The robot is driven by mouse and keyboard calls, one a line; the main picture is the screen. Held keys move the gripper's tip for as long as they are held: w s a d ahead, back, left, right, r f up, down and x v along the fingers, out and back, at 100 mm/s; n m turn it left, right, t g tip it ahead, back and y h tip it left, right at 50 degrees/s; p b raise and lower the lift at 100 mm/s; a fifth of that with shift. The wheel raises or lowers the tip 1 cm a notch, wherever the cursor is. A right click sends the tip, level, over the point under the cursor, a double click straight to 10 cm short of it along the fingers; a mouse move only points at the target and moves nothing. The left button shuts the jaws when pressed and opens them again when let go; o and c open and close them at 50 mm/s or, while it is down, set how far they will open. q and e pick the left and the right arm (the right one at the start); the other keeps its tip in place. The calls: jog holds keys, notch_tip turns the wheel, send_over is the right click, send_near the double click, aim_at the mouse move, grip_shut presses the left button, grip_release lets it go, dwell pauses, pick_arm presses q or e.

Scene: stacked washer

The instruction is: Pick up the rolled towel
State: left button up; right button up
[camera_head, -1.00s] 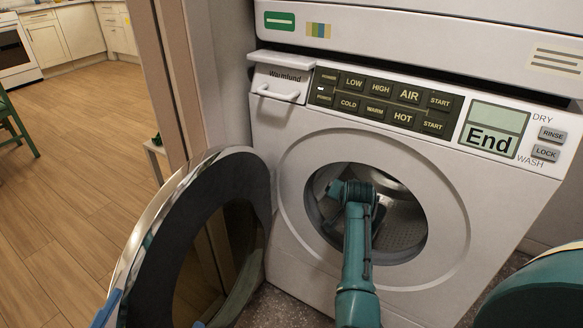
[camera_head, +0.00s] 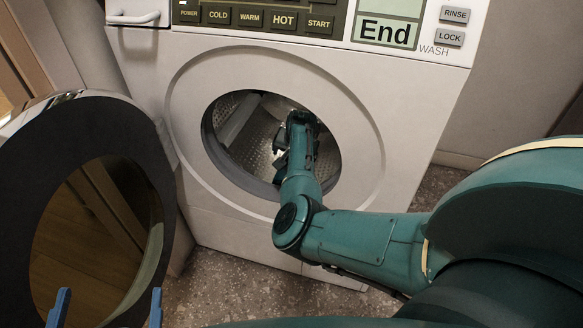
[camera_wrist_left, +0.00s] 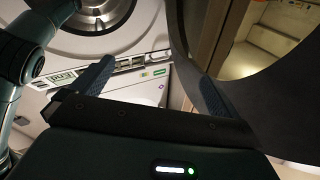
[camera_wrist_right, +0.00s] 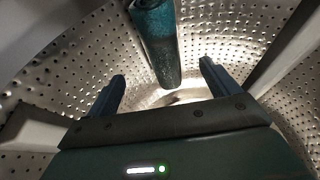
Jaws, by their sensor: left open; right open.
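The rolled towel (camera_wrist_right: 156,42) is a dark teal cylinder at the upper middle of the right wrist view, inside the perforated metal drum. I cannot make it out in the head view. My right arm reaches through the round washer opening (camera_head: 232,150). My right gripper (camera_wrist_right: 163,72) is open inside the drum, its fingers apart with the towel beyond and between them in the picture. Nothing is clamped in it. My left gripper (camera_head: 108,308) is open and empty, low in front of the washer door; its spread fingers also show in the left wrist view (camera_wrist_left: 153,84).
The washer door (camera_head: 160,205) stands open at the left, close to my left gripper. The drum wall (camera_wrist_right: 75,65) and its raised ribs (camera_wrist_right: 285,45) surround my right gripper. Speckled floor (camera_head: 250,290) is clear below the washer.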

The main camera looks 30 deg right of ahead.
aim_at(279, 175)
jog(key=b+x, duration=0.1)
jog(key=x, duration=0.2)
jog(key=shift+w+f+b, duration=0.1)
jog(key=shift+f+b, duration=0.2)
jog(key=shift+w+d+f, duration=0.1)
jog(key=shift+w+f, duration=0.15)
jog(key=shift+f, duration=0.15)
jog(key=shift+f+b, duration=0.25)
jog(key=shift+b, duration=0.2)
jog(key=b+x, duration=0.4)
jog(key=shift+w+f, duration=0.1)
jog(key=shift+f, duration=0.2)
jog(key=shift+w, duration=0.1)
pick_arm(q)
jog(key=shift+w+d+r+t+h, duration=0.3)
jog(key=shift+r+h, duration=0.15)
jog(key=shift+h, duration=0.1)
jog(key=shift+w+d+r+t+h, duration=0.15)
jog(key=shift+w+r+t+h, duration=0.2)
jog(key=shift+h, duration=0.2)
jog(key=shift+s, duration=0.1)
pick_arm(e)
jog(key=shift+c, duration=0.5)
